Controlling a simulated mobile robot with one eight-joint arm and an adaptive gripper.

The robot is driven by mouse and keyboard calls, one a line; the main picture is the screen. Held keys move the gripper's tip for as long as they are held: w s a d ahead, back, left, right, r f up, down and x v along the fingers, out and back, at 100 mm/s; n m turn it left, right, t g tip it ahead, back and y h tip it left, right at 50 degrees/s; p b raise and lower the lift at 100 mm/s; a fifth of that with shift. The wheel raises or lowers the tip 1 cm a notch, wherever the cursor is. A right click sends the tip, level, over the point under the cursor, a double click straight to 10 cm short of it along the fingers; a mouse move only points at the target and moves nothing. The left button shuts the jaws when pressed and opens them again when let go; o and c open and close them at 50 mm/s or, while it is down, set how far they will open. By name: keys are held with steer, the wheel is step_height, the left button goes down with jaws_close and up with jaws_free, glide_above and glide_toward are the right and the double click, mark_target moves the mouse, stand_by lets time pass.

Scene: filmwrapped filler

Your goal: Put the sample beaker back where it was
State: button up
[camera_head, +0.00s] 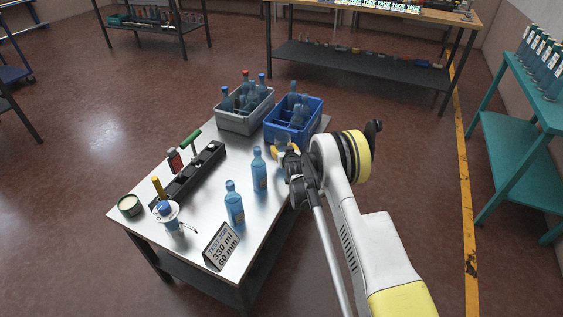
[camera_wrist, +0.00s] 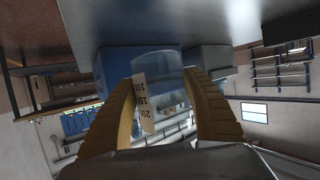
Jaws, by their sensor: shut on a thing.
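My gripper (camera_head: 284,149) is over the right side of the metal table, just in front of the blue crate. In the wrist view my gripper (camera_wrist: 160,82) has its two yellow ribbed fingers shut on the clear sample beaker (camera_wrist: 170,94), one on each side. The beaker is see-through and carries a pale label with a printed number scale near the left finger. In the head view the beaker is mostly hidden by the gripper and hard to make out. I cannot tell whether its base touches the table.
A grey crate (camera_head: 232,123) and a blue crate (camera_head: 283,136) with bottles stand at the table's back. Two blue bottles (camera_head: 234,207) (camera_head: 259,172) stand near the front right, by a printed sign (camera_head: 221,246). A black rack (camera_head: 186,180), a tin (camera_head: 130,206) and a blue-topped vessel (camera_head: 168,213) are left.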

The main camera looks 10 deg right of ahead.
steer(key=shift+a+f, duration=0.4)
step_height(320, 180, down, 4)
steer(key=shift+r+b, duration=0.1)
steer(key=shift+b, duration=1.05)
steer(key=shift+r, duration=0.1)
steer(key=o, duration=1.4)
